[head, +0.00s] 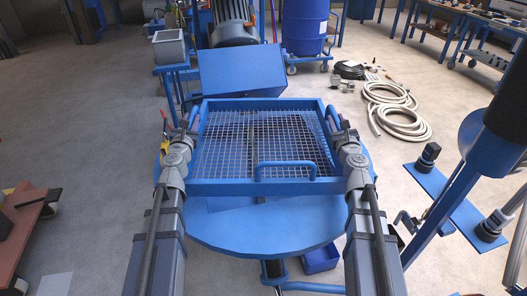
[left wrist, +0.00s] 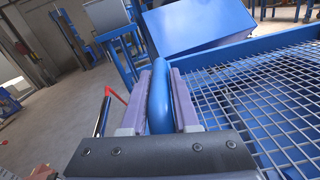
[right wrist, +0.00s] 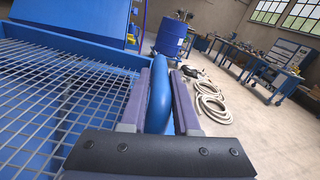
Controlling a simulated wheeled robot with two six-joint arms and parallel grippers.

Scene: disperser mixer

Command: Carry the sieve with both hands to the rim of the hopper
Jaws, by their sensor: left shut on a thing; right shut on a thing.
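The sieve (head: 255,145) is a square blue frame with wire mesh and a front loop handle. It lies roughly level in front of me over a round blue top. My left gripper (head: 187,130) is shut on its left side handle, which shows between the jaws in the left wrist view (left wrist: 159,95). My right gripper (head: 344,132) is shut on its right side handle, seen in the right wrist view (right wrist: 159,95). I cannot tell which blue part is the hopper. Whether the sieve touches the round top is hidden.
The round blue top (head: 265,230) extends toward me under the sieve. A blue box with a slanted face (head: 242,70) stands just behind it. A blue drum (head: 305,28) and coiled hoses (head: 395,112) are farther back. A blue stand (head: 450,195) is at right.

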